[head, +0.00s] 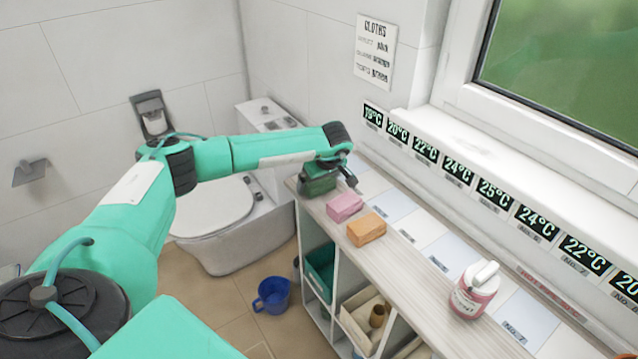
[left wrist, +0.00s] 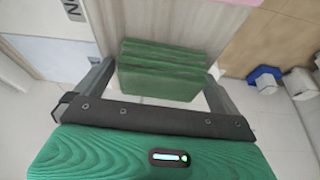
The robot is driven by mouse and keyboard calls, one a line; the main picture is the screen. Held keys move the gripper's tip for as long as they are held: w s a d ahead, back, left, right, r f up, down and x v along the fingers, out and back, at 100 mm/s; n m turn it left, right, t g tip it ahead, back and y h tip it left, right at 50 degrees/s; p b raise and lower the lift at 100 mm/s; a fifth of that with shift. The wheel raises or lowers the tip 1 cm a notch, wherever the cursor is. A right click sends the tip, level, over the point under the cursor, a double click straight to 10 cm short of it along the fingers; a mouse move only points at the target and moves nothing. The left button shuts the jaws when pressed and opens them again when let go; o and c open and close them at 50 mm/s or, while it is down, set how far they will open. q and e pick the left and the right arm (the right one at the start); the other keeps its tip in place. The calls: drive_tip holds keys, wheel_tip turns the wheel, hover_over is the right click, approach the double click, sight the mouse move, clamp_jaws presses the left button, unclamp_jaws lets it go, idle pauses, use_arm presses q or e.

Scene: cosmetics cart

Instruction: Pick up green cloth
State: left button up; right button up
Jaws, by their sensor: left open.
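The green cloth (head: 318,185) is a folded dark green stack at the far left end of the counter. In the left wrist view the cloth (left wrist: 163,72) shows several folded layers. My left gripper (head: 330,172) is over the cloth, pointing down. In the left wrist view its two dark fingers are spread apart, one on each side of the cloth, with a gap visible at the right finger. It is open; whether either finger touches the cloth, I cannot tell. My right gripper is not in view.
A pink folded cloth (head: 344,207) and an orange one (head: 366,230) sit nearby on the counter (head: 409,262). A pink bottle (head: 472,295) stands farther right. A window sill and wall with temperature labels run behind. A toilet (head: 215,207) and blue bucket (head: 272,294) are at left.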

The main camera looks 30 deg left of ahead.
use_arm(q)
drive_tip(key=c, duration=0.9)
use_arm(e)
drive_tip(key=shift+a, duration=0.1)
use_arm(q)
drive_tip(key=shift+r, duration=0.15)
wheel_tip(320, 180, up, 20)
drive_tip(key=b, duration=0.3)
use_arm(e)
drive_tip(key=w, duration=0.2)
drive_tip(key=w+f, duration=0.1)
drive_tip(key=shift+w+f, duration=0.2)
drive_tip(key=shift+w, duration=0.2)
